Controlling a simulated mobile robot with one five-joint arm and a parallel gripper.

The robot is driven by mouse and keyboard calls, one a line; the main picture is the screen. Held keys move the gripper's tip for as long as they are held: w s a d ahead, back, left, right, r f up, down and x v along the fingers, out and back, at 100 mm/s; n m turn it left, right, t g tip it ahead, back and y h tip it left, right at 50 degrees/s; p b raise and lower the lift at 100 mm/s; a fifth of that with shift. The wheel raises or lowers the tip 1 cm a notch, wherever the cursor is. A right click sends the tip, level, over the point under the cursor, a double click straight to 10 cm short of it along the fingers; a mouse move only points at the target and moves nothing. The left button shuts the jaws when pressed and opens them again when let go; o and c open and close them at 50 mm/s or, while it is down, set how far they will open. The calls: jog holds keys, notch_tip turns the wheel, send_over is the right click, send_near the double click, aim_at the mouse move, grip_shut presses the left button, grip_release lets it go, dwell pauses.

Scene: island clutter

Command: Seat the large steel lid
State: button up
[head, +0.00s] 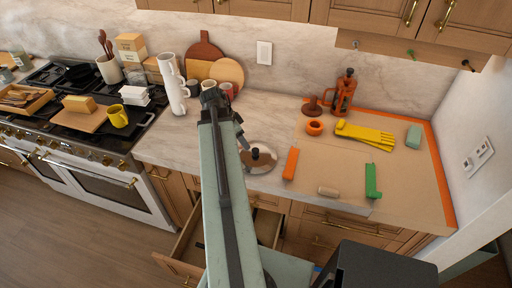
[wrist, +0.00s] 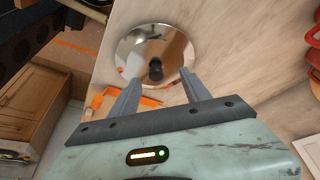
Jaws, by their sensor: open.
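The large steel lid (head: 263,164) lies on the counter just right of my arm in the head view. It is a shiny round disc with a dark knob. The lid also shows in the wrist view (wrist: 180,45), with its black knob (wrist: 155,70) facing up. My gripper (wrist: 160,80) is open, and its two grey fingers point towards the lid. In the picture the knob lies between the fingertips; whether they touch the lid, or how far above it they are, I cannot tell. My arm covers part of the counter in the head view.
Yellow gloves (head: 365,134) lie farther back. A white cup stack (head: 172,83) stands at left. A drawer (head: 185,252) is open below the counter.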

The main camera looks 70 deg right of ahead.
aim_at(255, 150)
jog(key=s+d+f+b, duration=0.1)
jog(key=s+f+m+b, duration=0.1)
jog(key=shift+s+d+b, duration=0.35)
jog(key=shift+s+b, duration=0.05)
jog(key=b+x, duration=0.5)
jog(key=shift+s+a+f, duration=0.1)
jog(key=shift+a+f, duration=0.05)
jog(key=shift+f, duration=0.1)
jog(key=shift+r, duration=0.15)
grip_shut()
dwell(0.9)
